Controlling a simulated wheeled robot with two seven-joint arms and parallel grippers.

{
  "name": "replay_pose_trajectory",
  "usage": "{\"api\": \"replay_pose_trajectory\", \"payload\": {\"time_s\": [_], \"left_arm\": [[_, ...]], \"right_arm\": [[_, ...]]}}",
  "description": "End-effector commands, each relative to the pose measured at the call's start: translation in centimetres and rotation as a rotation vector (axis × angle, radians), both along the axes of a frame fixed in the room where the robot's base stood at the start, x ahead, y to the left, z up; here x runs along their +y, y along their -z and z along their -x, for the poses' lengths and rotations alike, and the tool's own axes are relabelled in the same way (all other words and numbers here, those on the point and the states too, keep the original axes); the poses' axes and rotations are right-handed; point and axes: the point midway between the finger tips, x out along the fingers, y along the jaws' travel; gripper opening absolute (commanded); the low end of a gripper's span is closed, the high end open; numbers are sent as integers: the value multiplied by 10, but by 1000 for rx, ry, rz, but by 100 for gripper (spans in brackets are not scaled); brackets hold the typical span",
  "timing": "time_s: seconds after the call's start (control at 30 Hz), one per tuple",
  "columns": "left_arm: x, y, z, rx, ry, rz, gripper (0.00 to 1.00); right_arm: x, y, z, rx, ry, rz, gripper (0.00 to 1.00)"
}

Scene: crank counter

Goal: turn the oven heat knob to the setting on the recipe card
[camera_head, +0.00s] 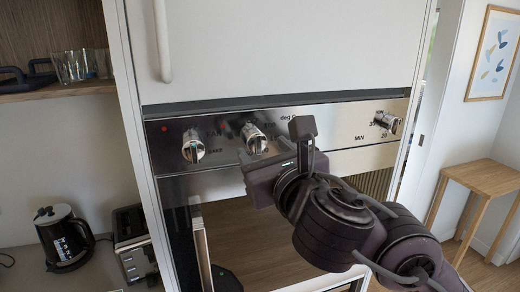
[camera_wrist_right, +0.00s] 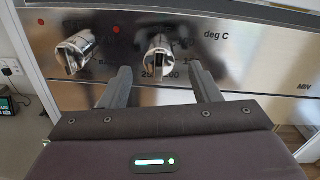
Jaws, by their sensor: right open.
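The heat knob (camera_head: 254,138) is the middle silver knob on the steel oven panel, with "deg C" printed up and to its right. In the right wrist view the same knob (camera_wrist_right: 160,52) lies ahead, between the lines of the two fingers. My right gripper (camera_head: 274,150) is open in front of the panel, with one finger to each side of the knob. Whether a finger touches the knob I cannot tell. Some dial numbers are hidden or too small to read. I see no recipe card. My left gripper is not in view.
A mode knob (camera_head: 193,147) stands left of the heat knob, and a minutes knob (camera_head: 385,121) at the panel's right end. The white cabinet door (camera_head: 285,50) is above. A kettle (camera_head: 63,238) and a toaster (camera_head: 136,245) stand left of the oven.

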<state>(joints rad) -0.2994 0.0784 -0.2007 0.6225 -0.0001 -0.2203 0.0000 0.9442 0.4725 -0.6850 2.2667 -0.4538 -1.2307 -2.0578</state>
Motion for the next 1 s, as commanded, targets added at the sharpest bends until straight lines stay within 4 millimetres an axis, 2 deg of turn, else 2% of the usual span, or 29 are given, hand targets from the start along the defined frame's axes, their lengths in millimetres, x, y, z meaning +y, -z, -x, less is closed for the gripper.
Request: {"api": "replay_pose_trajectory", "payload": {"time_s": [0.2, 0.53, 0.87, 0.9, 1.0], "left_arm": [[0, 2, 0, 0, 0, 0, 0], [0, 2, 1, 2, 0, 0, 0], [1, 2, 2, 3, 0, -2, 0], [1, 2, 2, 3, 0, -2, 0], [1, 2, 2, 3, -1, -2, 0]], "right_arm": [[9, 0, -24, 1, 0, -2, 57], [10, -1, -29, 0, 0, -3, 57], [10, 0, -29, 0, 0, -4, 15], [10, 0, -29, 1, 0, -4, 12], [10, 0, -29, 1, 0, -6, 12]]}}
